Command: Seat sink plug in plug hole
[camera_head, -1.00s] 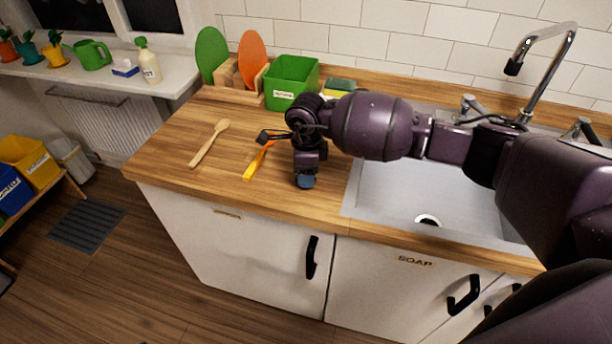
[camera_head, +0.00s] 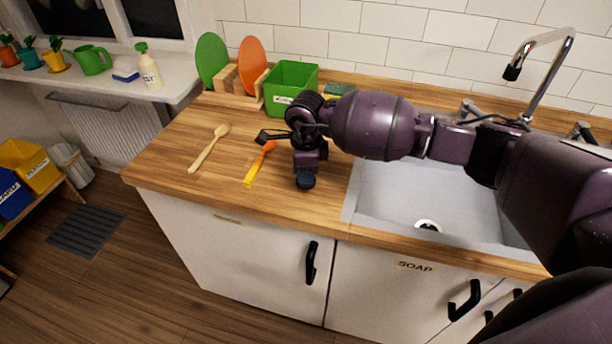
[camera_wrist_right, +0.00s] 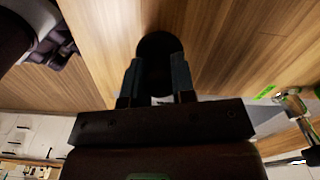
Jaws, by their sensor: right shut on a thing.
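My right gripper (camera_head: 306,176) is over the wooden counter, left of the sink, pointing down. In the wrist view, its two fingers (camera_wrist_right: 160,80) are shut on a dark round sink plug (camera_wrist_right: 158,48). The plug shows in the head view as a small dark disc (camera_head: 306,182) at the fingertips. I cannot tell whether it touches the counter. The plug hole (camera_head: 428,226) is a pale ring with a dark centre in the front part of the grey sink (camera_head: 395,205).
A wooden spoon (camera_head: 208,148) and a yellow-orange utensil (camera_head: 255,170) lie on the counter left of the gripper. A green bin (camera_head: 290,85) and a board rack (camera_head: 232,82) stand behind. The tap (camera_head: 545,75) rises behind the sink.

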